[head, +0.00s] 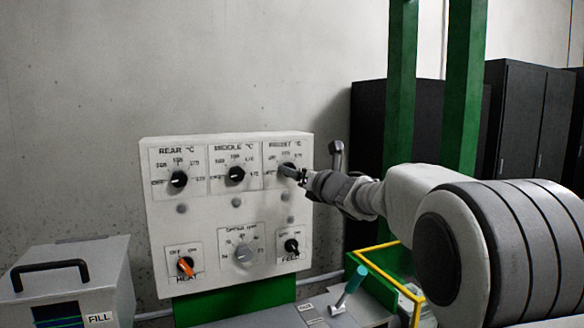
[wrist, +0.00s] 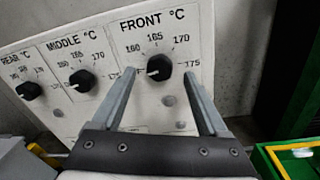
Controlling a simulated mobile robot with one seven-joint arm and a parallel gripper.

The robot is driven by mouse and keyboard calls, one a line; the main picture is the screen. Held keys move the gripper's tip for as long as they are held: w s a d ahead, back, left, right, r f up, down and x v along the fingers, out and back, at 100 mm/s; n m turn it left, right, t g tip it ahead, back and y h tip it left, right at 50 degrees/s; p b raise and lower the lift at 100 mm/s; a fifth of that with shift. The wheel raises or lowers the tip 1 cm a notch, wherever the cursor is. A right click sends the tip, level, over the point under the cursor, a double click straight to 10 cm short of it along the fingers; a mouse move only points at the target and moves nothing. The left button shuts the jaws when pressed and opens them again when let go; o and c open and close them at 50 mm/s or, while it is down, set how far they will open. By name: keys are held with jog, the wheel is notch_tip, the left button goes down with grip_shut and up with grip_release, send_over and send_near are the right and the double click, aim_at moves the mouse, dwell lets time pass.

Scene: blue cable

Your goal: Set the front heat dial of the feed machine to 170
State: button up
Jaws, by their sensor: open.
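The front heat dial is a black knob (wrist: 160,67) under the label FRONT °C in the wrist view, with marks 160, 165, 170 and 175 around it. Its white pointer line points left and slightly down, away from the 170 mark at upper right. My gripper (wrist: 159,76) is open, one finger on each side of the knob with gaps visible; I cannot tell how far the tips are from the panel. The left finger covers the lower-left end of the scale. In the head view my gripper (head: 291,173) partly hides the front dial at the panel's upper right.
The white panel (head: 221,205) also has the middle dial (head: 236,174) and rear dial (head: 179,179) to the left. Below are an orange heat switch (head: 186,266), a grey speed knob (head: 243,254) and a black feed switch (head: 291,246). Green posts (head: 401,80) stand at right.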

jog(key=shift+p+x, duration=0.3)
jog(key=shift+x, duration=1.4)
jog(key=shift+c, duration=0.2)
grip_shut()
